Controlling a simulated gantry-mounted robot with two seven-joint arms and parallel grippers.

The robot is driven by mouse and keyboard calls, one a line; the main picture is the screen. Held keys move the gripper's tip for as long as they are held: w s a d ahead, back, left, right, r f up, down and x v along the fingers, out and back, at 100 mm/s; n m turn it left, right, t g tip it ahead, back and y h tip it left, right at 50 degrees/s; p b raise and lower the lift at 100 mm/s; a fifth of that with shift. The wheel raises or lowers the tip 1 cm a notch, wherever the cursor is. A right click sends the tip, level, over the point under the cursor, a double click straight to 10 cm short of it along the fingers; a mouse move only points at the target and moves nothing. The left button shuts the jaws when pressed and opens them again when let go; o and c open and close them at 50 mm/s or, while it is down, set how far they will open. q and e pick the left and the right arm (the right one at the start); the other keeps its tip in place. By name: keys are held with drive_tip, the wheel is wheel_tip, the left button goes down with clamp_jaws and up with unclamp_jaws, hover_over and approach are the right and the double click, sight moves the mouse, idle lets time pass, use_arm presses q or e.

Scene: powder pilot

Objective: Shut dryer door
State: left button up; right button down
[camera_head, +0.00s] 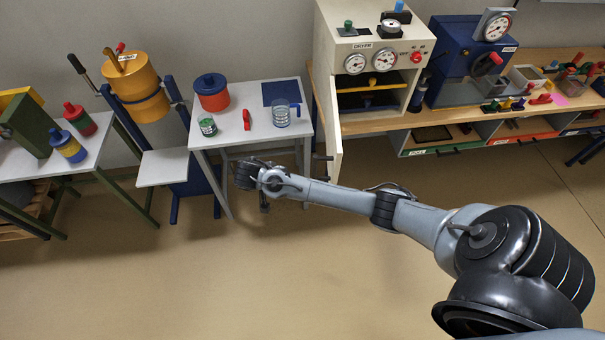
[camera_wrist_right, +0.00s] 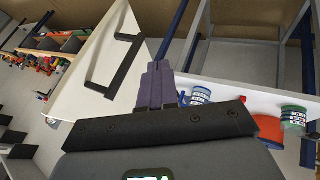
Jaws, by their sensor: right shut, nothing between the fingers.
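The dryer (camera_head: 372,75) is a cream box with dials on its front, at the top middle right of the head view. Its door (camera_head: 331,128) stands wide open, swung out toward me from the left side and seen nearly edge-on. In the right wrist view the door (camera_wrist_right: 85,95) is a pale panel at upper left with a black bar handle (camera_wrist_right: 116,66). My right gripper (camera_wrist_right: 157,70) is shut and empty, its fingertips beside the door's edge in that view; contact cannot be told. In the head view my right arm reaches left, past the door. My left gripper is not in view.
A blue machine (camera_head: 460,60) stands right of the dryer on a wooden bench (camera_head: 440,117). The floor in front is clear.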

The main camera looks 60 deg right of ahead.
drive_tip(key=s+d+f+p, duration=0.1)
drive_tip(key=s+d+f, duration=0.1)
drive_tip(key=d+f, duration=0.4)
drive_tip(key=d, duration=0.2)
drive_tip(key=shift+s+d+f+p, duration=0.3)
drive_tip(key=shift+s+p, duration=0.05)
drive_tip(key=shift+s, duration=0.05)
drive_tip(key=shift+s, duration=0.1)
idle(0.4)
